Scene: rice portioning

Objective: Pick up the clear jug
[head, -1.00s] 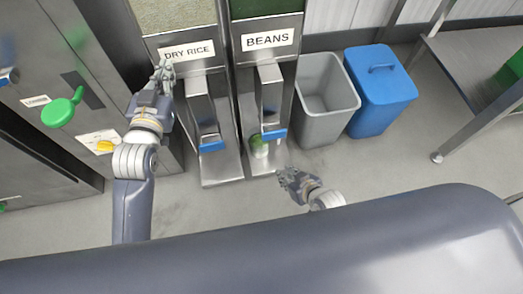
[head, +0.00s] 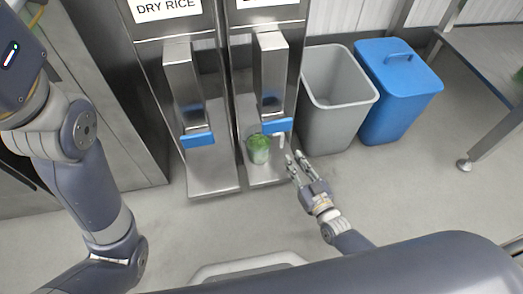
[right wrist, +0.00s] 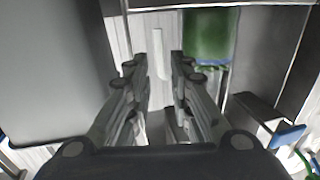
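The clear jug (head: 258,149), with green contents, stands on the metal base under the BEANS dispenser (head: 270,75). Its pale handle (head: 281,142) sticks out on the right side. In the right wrist view the jug (right wrist: 208,38) shows green at the top, with the pale handle (right wrist: 158,52) left of it. My right gripper (head: 295,160) is open and empty, just right of the handle and apart from it. In the right wrist view the handle appears beyond the gap between the fingers (right wrist: 156,65). My left arm is at the left; its gripper is out of view.
The DRY RICE dispenser (head: 184,85) stands left of the BEANS one, both with blue levers. A grey bin (head: 333,105) and a blue lidded bin (head: 400,90) stand to the right. A metal table (head: 485,55) is at the far right. The floor in front is open.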

